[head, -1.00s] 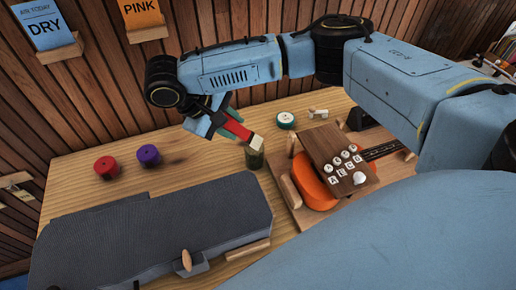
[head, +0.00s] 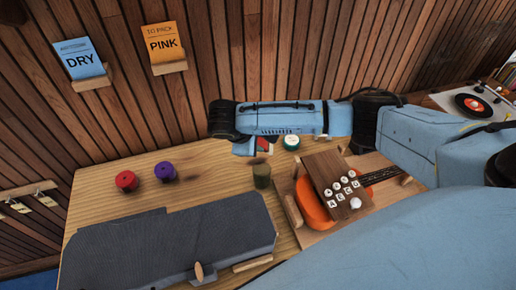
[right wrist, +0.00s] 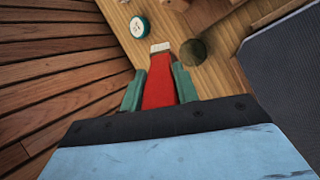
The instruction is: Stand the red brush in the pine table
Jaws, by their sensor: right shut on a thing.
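My right gripper (right wrist: 158,90) is shut on the red brush (right wrist: 162,75), its green fingers on either side of it. The brush's pale end points away from the wrist. In the head view only a small red part of the brush (head: 262,144) shows below my right arm; the rest is hidden. The pine table (head: 220,165) lies below. An olive round jar (head: 261,176) stands on it in front of the gripper; it also shows right of the brush's pale end in the wrist view (right wrist: 194,53). My left gripper is not in view.
A red spool (head: 127,181) and a purple spool (head: 165,172) stand at the table's left. A green-and-white round tin (head: 291,142) is behind the jar. An orange ukulele body (head: 312,203) lies in a wooden cradle at right.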

